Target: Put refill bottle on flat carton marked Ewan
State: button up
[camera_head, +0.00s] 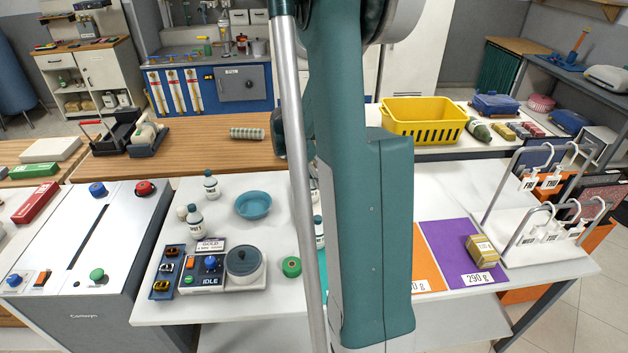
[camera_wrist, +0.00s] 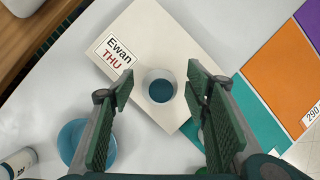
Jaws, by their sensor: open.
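The flat carton (camera_wrist: 140,50) is a pale cream slab with a label reading "Ewan THU", lying on the white table in the wrist view. A round white thing with a dark teal top (camera_wrist: 160,89), seemingly the refill bottle from above, stands upright over the carton. My gripper (camera_wrist: 161,84) is open, with one finger on each side of it and visible gaps between. In the head view my arm hides the carton and gripper. Other white bottles with teal caps stand at left (camera_head: 195,222) and behind it (camera_head: 211,187); another (camera_head: 319,233) is partly hidden by my arm.
Orange (camera_wrist: 272,75) and purple mats lie right of the carton. A small box (camera_head: 481,250) sits on the purple mat.

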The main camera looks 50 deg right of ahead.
aim_at(306, 185)
jog(key=p+v, duration=0.1)
jog(key=v, duration=0.6)
jog(key=shift+r, duration=0.2)
dwell(0.4)
jog(key=shift+a, duration=0.1)
jog(key=s+a+r+m+t+y, duration=0.15)
jog(key=a+r+m, duration=0.3)
jog(key=a, duration=0.85)
jog(key=s+a+r+m+t, duration=0.1)
jog(key=a+r+m+t, duration=0.35)
jog(key=a, duration=0.85)
jog(key=s+a+r+m+y, duration=0.1)
jog(key=s+a+m, duration=0.3)
jog(key=a, duration=0.7)
jog(key=s+a+r+m+t+y, duration=0.1)
jog(key=s+a+m+y, duration=0.1)
jog(key=s+a+m, duration=0.3)
jog(key=s+a, duration=0.3)
jog(key=a, duration=0.4)
jog(key=shift+s+t, duration=0.3)
jog(key=shift+s, duration=0.05)
